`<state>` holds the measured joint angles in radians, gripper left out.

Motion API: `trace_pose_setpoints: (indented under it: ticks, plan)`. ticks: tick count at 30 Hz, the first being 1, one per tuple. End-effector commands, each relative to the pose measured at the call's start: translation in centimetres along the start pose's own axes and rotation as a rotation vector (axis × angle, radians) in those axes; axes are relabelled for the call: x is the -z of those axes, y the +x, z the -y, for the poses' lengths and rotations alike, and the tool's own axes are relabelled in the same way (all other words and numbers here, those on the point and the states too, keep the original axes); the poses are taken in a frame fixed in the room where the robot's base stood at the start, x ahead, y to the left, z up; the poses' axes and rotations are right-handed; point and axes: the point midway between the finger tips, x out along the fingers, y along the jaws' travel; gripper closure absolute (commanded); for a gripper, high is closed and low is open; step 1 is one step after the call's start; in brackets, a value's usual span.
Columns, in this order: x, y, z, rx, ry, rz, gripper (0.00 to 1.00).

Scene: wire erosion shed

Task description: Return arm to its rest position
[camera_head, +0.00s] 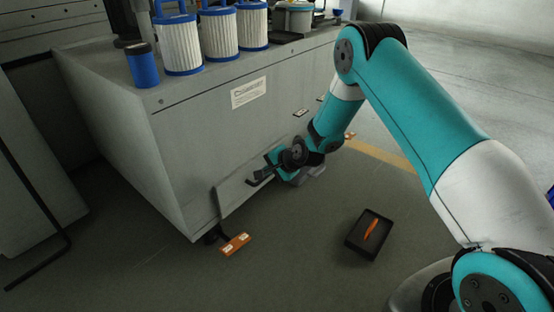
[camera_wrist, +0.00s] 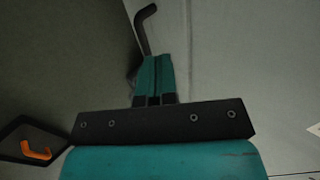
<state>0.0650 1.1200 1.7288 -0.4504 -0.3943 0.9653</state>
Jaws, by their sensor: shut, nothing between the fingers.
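My teal arm reaches in from the right in the head view and bends down to the side of a grey cabinet (camera_head: 205,122). My gripper (camera_head: 262,172) is low in front of a lower panel (camera_head: 240,187) on that side. In the wrist view my gripper (camera_wrist: 154,68) has its teal fingers together, with nothing visible between them. A dark bent bar (camera_wrist: 147,22) shows just beyond the fingertips; I cannot tell whether they touch it.
A black tray (camera_head: 353,244) with an orange object (camera_head: 372,229) lies on the floor, with open floor around it. An orange bracket (camera_head: 235,244) is at the cabinet's foot. White-and-blue filters (camera_head: 181,46) and a blue cylinder (camera_head: 143,68) stand on top.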

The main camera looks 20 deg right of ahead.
Motion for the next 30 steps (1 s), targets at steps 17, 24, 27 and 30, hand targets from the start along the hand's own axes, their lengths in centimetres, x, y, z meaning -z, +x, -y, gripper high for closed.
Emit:
trace_pose_setpoints:
  ticks: [17,24,27,30]
  plan:
    - [-2.8,-6.7,4.1,-0.027,-0.140,0.067,1.00]
    - [-11.6,-18.6,10.7,-0.110,-0.555,0.268,1.00]
    - [-15.3,-24.2,11.7,-0.138,-0.738,0.355,1.00]
    - [-18.8,-29.9,11.4,-0.163,-0.917,0.443,1.00]
